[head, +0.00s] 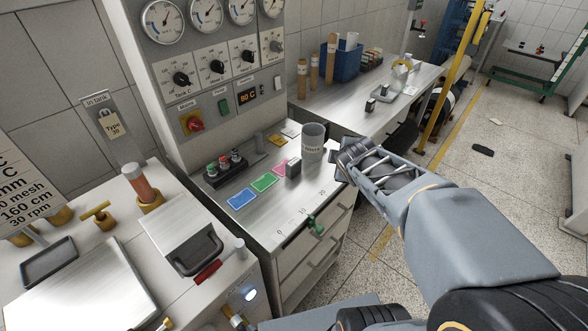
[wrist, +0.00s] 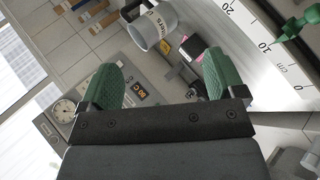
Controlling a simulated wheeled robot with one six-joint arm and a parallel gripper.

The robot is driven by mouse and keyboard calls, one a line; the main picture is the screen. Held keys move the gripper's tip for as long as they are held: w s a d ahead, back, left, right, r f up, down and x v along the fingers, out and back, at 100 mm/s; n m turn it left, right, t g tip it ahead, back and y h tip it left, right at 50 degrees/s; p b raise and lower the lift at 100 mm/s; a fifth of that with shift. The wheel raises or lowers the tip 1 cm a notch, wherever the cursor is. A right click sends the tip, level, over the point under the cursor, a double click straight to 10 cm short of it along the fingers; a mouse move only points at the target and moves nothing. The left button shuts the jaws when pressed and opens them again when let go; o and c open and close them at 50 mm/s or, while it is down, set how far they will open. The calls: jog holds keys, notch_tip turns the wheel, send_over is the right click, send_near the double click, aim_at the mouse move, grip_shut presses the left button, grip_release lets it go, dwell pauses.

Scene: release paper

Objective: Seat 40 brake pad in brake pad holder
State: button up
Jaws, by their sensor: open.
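My gripper (head: 352,155) is at the right edge of the near metal counter (head: 290,205), beside the grey cup (head: 313,140). In the wrist view its two green fingers (wrist: 163,79) are wide apart, with nothing between them. A small dark block (head: 293,169) stands on the counter by a pink card; it also shows in the wrist view (wrist: 186,72). Another small dark block (head: 370,104) sits on the far bench. No number 40 is readable on either, so I cannot tell which is the brake pad. I cannot clearly identify the holder.
A black rack (head: 226,169) with several round tops stands behind the blue card (head: 242,198) and green card (head: 264,182). A green clamp-like piece (head: 316,226) is on the counter's front edge by a scale. The far bench (head: 345,115) holds a blue bin (head: 341,62).

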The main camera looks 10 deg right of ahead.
jog(key=w+d+f+n+t+y, duration=0.1)
jog(key=w+f+n+t, duration=0.1)
jog(key=w+n, duration=0.6)
jog(key=n+y+b, duration=0.2)
jog(key=n+y, duration=0.8)
jog(key=n, duration=1.2)
send_near(297, 164)
jog(key=x, duration=0.5)
jog(key=shift+w+a+r, duration=0.1)
jog(key=shift+r, duration=0.25)
jog(key=shift+f+p+x, duration=0.15)
jog(key=shift+p+x, duration=0.45)
jog(key=shift+x, duration=0.8)
jog(key=shift+f+p+x, duration=0.15)
jog(key=shift+p+x, duration=0.45)
jog(key=shift+x, duration=0.8)
jog(key=shift+c, duration=0.2)
jog(key=c, duration=1)
jog(key=shift+c, duration=0.7)
